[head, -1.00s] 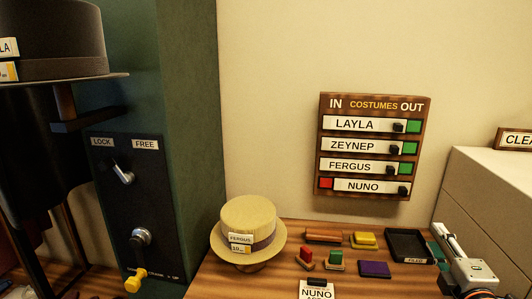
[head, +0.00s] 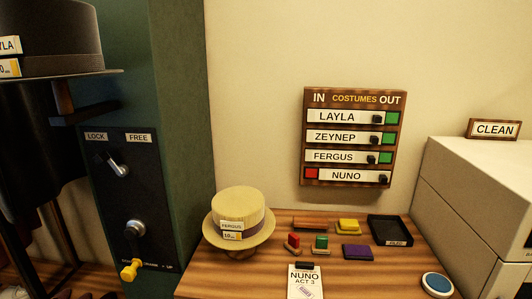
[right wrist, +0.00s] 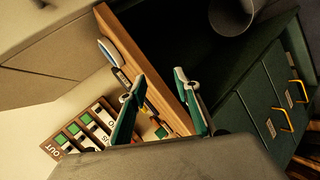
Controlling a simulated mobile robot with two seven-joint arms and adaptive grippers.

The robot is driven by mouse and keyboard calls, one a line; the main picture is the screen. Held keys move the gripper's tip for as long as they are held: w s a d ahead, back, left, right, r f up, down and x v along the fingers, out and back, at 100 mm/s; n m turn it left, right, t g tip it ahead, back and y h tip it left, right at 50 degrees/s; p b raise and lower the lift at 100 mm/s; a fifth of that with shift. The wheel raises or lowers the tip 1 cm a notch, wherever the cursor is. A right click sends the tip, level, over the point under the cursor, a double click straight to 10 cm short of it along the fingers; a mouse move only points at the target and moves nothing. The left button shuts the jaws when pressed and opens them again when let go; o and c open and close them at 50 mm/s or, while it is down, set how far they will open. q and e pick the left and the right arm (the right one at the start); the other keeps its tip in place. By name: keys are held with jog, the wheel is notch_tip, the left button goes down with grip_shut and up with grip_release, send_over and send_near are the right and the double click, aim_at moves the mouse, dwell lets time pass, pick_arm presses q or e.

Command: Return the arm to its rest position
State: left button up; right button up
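My right gripper (right wrist: 159,80) shows in the right wrist view, with its two green-padded fingers apart and nothing between them. Behind the fingers are the wooden table edge (right wrist: 150,65) and, to the left, the costumes board (right wrist: 85,132), tilted in this view. I cannot tell how far the fingers are from the table. Neither gripper shows in the head view now, and my left gripper is in no view.
A pale box (head: 470,190) stands right. A green panel with levers (head: 125,205) stands left.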

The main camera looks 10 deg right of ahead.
jog(key=s+a+f+m+g, duration=0.25)
jog(key=s+a+f, duration=0.2)
jog(key=s, duration=0.25)
jog(key=w+a+f+m+t+y, duration=0.1)
jog(key=a+f+m+t+y, duration=0.1)
jog(key=a+f+y, duration=0.6)
jog(key=a+f+t, duration=0.1)
jog(key=a+f, duration=0.5)
jog(key=a, duration=0.1)
jog(key=shift+a, duration=0.35)
jog(key=shift+w, duration=0.1)
jog(key=shift+w+a, duration=0.1)
jog(key=shift+a, duration=0.05)
jog(key=shift+c, duration=0.6)
